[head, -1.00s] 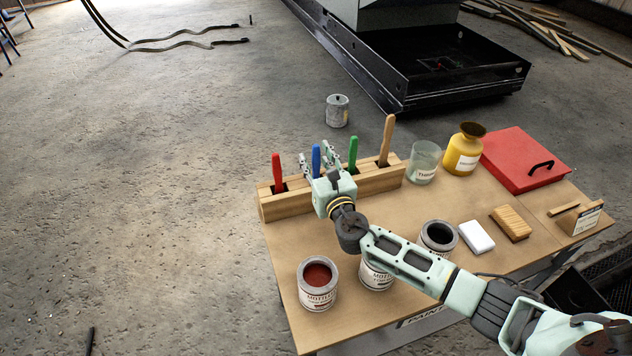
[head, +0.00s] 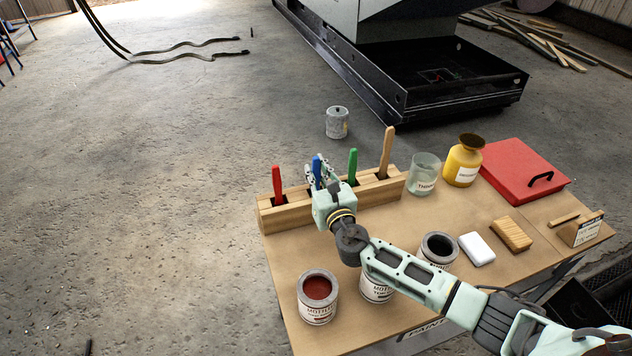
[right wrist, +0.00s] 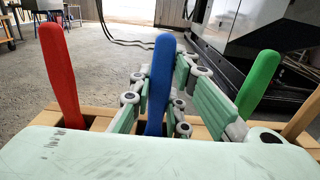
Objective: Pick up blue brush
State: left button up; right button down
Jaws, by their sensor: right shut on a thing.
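The blue brush (head: 317,168) stands handle up in a slot of the wooden holder (head: 300,212) at the back of the table. Its handle (right wrist: 160,82) also shows upright in the right wrist view, between the two fingers. My right gripper (head: 318,172) is shut on the blue handle. The brush's lower end is hidden in the holder and behind the gripper. My left gripper is not in view.
A red brush (head: 277,184) stands to the left in the holder, a green brush (head: 352,165) and a wooden-handled one (head: 387,152) to the right. Paint cans, including a red one (head: 317,297), stand in front. A glass jar (head: 424,176) and yellow bottle (head: 464,162) stand right.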

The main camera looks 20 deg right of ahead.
notch_tip(320, 180, up, 18)
jog(key=p, duration=0.4)
dwell(0.7)
